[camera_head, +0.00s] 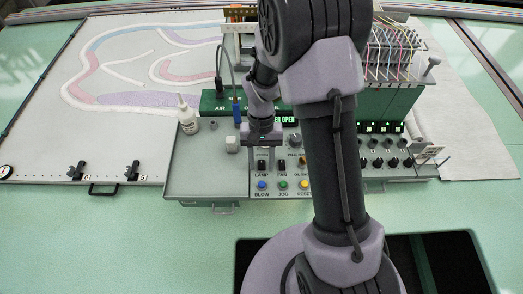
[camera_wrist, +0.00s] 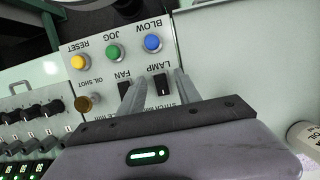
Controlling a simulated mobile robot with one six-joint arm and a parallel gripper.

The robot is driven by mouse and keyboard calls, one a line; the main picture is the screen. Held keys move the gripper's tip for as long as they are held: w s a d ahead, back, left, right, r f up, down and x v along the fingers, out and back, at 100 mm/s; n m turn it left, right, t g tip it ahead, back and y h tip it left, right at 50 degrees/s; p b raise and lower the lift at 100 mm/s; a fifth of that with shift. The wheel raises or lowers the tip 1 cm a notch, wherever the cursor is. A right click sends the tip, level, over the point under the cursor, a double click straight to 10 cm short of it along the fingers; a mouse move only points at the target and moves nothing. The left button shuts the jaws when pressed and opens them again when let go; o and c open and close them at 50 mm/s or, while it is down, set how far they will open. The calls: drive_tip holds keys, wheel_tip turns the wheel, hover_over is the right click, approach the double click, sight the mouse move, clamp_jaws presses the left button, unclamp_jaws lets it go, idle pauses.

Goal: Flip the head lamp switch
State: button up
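The lamp switch (camera_wrist: 162,86), a small black rocker labelled LAMP, is on the light control panel. In the head view the lamp switch (camera_head: 262,165) shows just below my gripper (camera_head: 264,158). In the wrist view my gripper (camera_wrist: 159,76) is open and empty, its two grey fingers pointing at the panel. The lamp switch lies between the fingers in that view; whether they touch the panel I cannot tell. The black FAN switch (camera_wrist: 125,92) is beside it, partly covered by one finger.
BLOW (camera_head: 262,184), JOG (camera_head: 283,184) and RESET (camera_head: 304,184) buttons sit below the switches. A brass oil shot button (camera_wrist: 88,102) is close by.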

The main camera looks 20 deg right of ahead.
drive_tip(key=p+v, duration=0.3)
drive_tip(key=v, duration=1.4)
drive_tip(key=s+a+f+t+b, duration=0.2)
drive_tip(key=s+f+t+b, duration=0.1)
drive_tip(key=s+b, duration=0.5)
drive_tip(key=s+a+f+t+y+b, duration=0.1)
drive_tip(key=s+a+f+t+b, duration=0.2)
drive_tip(key=s+b, duration=0.6)
drive_tip(key=f+t+b, duration=0.1)
drive_tip(key=t+b, duration=0.1)
drive_tip(key=b, duration=0.2)
drive_tip(key=shift+s+m+t, duration=0.25)
drive_tip(key=shift+m+t, duration=0.05)
drive_tip(key=shift+m, duration=0.1)
drive_tip(key=shift+a+f, duration=0.1)
drive_tip(key=shift+a, duration=0.05)
